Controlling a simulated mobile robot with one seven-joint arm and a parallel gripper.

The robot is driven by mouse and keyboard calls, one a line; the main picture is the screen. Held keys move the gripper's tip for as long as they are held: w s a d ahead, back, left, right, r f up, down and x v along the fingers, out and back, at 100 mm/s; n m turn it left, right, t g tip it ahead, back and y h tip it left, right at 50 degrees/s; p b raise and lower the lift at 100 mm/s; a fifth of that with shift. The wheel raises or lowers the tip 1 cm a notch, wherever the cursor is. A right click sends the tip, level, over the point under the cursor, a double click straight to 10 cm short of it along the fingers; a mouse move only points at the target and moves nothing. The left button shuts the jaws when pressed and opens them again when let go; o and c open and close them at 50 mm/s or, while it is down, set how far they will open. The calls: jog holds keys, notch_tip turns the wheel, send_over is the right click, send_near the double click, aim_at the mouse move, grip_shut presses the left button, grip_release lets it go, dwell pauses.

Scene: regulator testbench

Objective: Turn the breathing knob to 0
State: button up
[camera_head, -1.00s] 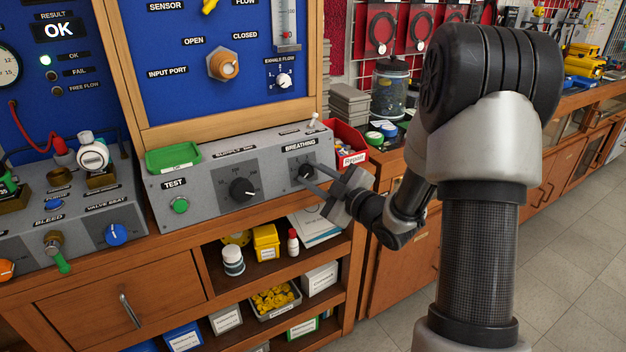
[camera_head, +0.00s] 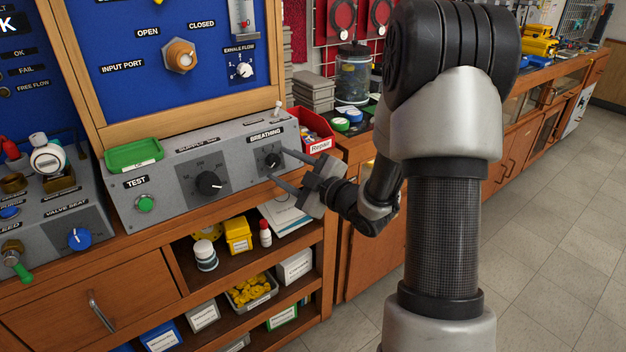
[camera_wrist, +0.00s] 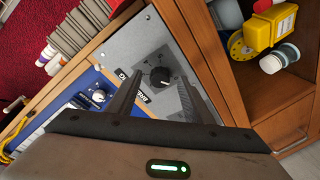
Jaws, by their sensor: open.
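The breathing knob (camera_head: 272,161) is a small black dial with a pale pointer mark, on the right of the grey sloped control panel (camera_head: 232,148), under the BREATHING label. The setting it points at is too small to read. My gripper (camera_head: 277,167) is open in front of the panel. Its two fingers reach toward the knob and stand apart from it, one above right and one below left in the head view. In the wrist view the knob (camera_wrist: 160,77) shows beyond and between the two fingers (camera_wrist: 160,98), with nothing held.
A larger supply knob (camera_head: 209,184) and a green TEST button (camera_head: 146,203) sit left on the same panel. A red bin (camera_head: 318,135) stands close at right. Below, an open shelf holds a yellow box (camera_head: 238,234) and bottles. The floor at right is clear.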

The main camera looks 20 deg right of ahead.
jog(key=p+v, duration=0.1)
jog(key=v, duration=1.4)
jog(key=shift+s, duration=0.3)
jog(key=shift+d, duration=0.15)
